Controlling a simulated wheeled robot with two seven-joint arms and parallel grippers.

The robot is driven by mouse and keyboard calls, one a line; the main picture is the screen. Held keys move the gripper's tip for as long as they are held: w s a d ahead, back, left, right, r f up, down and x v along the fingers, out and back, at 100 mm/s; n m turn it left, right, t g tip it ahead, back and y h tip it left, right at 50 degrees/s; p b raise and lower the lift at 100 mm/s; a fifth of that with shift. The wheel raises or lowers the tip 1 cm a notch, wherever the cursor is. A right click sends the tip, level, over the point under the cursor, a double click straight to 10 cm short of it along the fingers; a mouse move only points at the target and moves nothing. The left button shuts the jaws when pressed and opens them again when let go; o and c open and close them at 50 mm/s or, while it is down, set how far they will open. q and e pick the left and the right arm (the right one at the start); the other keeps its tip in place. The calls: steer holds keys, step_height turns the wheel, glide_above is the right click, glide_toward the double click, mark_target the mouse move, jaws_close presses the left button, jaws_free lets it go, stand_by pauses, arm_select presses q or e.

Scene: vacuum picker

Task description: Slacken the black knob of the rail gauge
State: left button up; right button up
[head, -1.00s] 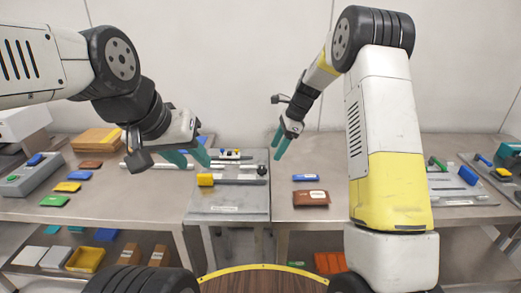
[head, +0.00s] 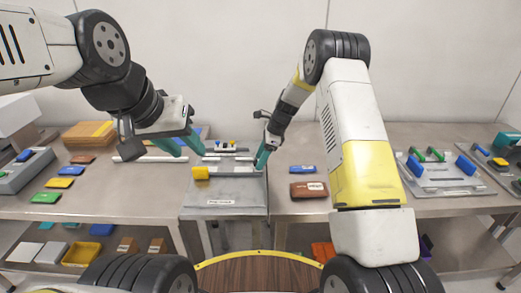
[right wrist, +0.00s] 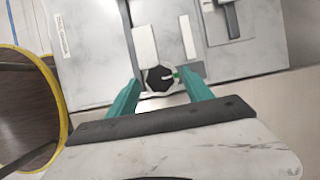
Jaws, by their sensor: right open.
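The rail gauge is a grey plate (head: 222,198) on the middle table, with a pale rail and a yellow block (head: 201,173) at its left. The black knob (right wrist: 160,79) shows in the right wrist view at the end of the rail. My right gripper (head: 261,161) is at the rail's right end and hides the knob in the head view. In the right wrist view its teal fingers (right wrist: 161,86) are open, one on each side of the knob; I cannot tell whether they touch it. My left gripper (head: 187,150) is open and empty, above the plate's back left.
Right of the plate lie a blue block (head: 302,169) and a brown wallet-like item (head: 308,190). A second fixture plate (head: 445,182) with green and blue handles stands further right. Several coloured blocks lie on the left table.

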jaws_close()
stand_by(0.3)
steer(key=n, duration=0.2)
steer(key=n+g, duration=0.1)
steer(key=n, duration=0.1)
steer(key=n+g, duration=0.1)
steer(key=shift+w+n+h, duration=0.3)
steer(key=shift+n, duration=0.1)
steer(key=n, duration=0.2)
steer(key=n+g+h, duration=0.1)
steer(key=n, duration=0.3)
steer(key=shift+w+a+g+h, duration=0.15)
steer(key=shift+a+g+h, duration=0.15)
steer(key=shift+g, duration=0.1)
steer(key=n+h, duration=0.1)
steer(key=n, duration=0.1)
steer(key=n+h, duration=0.1)
steer(key=n, duration=0.2)
steer(key=shift+w+a+n+g, duration=0.1)
steer(key=shift+a+n+g, duration=0.1)
steer(key=shift+n+g, duration=0.1)
steer(key=n, duration=0.2)
steer(key=n+h, duration=0.1)
steer(key=n, duration=0.1)
steer(key=n+h, duration=0.1)
steer(key=n, duration=0.1)
steer(key=shift+a, duration=0.25)
steer(key=shift+n, duration=0.4)
